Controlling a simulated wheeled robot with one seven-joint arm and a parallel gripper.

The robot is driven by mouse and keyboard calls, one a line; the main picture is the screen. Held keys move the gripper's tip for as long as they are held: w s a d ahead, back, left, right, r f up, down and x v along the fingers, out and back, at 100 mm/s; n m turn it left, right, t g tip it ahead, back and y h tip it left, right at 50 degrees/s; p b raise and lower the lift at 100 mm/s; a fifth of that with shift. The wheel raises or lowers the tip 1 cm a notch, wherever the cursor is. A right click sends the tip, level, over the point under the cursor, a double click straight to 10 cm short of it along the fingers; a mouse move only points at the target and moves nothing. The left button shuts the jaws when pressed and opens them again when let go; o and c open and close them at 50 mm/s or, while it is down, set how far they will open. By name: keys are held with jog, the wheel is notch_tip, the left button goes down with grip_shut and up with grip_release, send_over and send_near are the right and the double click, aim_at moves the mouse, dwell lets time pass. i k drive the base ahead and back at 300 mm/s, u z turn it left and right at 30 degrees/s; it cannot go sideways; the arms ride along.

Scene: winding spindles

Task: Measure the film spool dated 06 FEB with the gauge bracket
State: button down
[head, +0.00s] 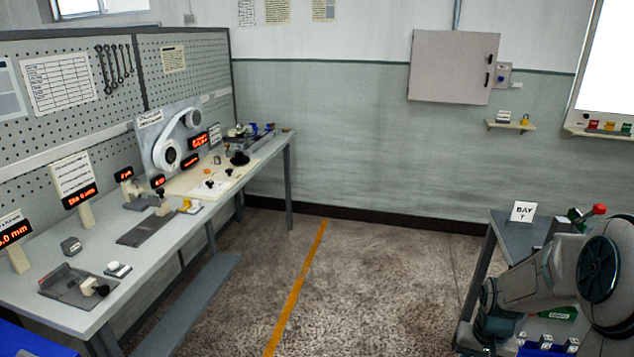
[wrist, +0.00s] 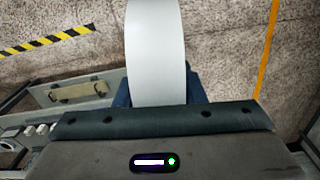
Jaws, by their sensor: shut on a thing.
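In the wrist view, my gripper (wrist: 160,92) is shut on a pale grey, smooth, curved roll, which looks like a film spool (wrist: 156,45). Its top runs out of the picture and no date shows on it. The head view does not show my gripper or the held roll; my arm fills the lower right. On the long bench at left are measuring stations with lit red displays, one reading "Dia 0 mm" (head: 80,196). A dark fixture with a pale block and black knob (head: 80,286) lies at the bench front. I cannot tell which fixture is the gauge bracket.
The grey bench (head: 150,262) runs along the left wall under pegboard. A second dark plate (head: 146,230) lies farther along it. At right, a small table bears a "BAY" sign (head: 522,211). The floor between is clear, crossed by an orange line (head: 297,288).

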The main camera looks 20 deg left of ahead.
aim_at(155, 201)
jog(key=u, duration=0.35)
jog(key=i, duration=1.1)
jog(key=u, duration=1.45)
jog(key=i, duration=0.65)
jog(key=u, duration=0.6)
